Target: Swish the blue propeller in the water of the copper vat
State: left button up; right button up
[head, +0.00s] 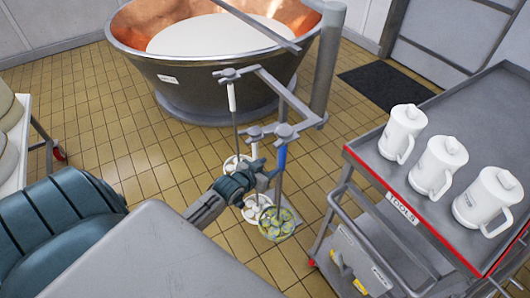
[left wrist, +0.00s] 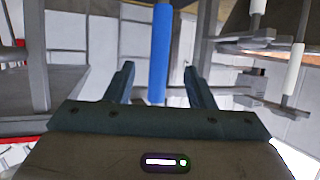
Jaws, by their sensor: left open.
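The blue propeller's blue handle (head: 281,158) hangs upright from the grey rack; a yellowish round wheel (head: 277,223) shows below it, apparently its lower end. My left gripper (head: 272,173) is at the handle, partly hiding the rod. In the left wrist view the blue handle (left wrist: 160,45) stands upright, lined up between the open fingers of my left gripper (left wrist: 158,82); I cannot tell whether they touch it. The copper vat (head: 175,75) stands at the back, holding a pale whitish liquid (head: 215,35). My right gripper is not in view.
The grey rack (head: 272,88) also holds white-handled tools (head: 231,97). A red-edged tool cart (head: 380,180) with three white jugs (head: 438,163) stands at right. A grey post (head: 327,60) rises beside the vat. Tiled floor (head: 110,130) is clear left of the rack.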

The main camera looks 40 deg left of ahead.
aim_at(280, 161)
pick_arm(q)
jog(key=b+x, duration=0.4)
jog(key=x, duration=0.3)
jog(key=shift+f+b, duration=0.2)
jog(key=shift+b, duration=0.2)
jog(key=shift+b+x, duration=0.4)
jog(key=shift+x, duration=0.55)
jog(key=shift+d+r, duration=0.1)
jog(key=shift+r, duration=0.05)
grip_shut()
jog(key=shift+w+r, duration=0.15)
jog(key=shift+r, duration=0.1)
jog(key=shift+r+p, duration=0.35)
jog(key=shift+p, duration=0.2)
jog(key=shift+r+p, duration=0.35)
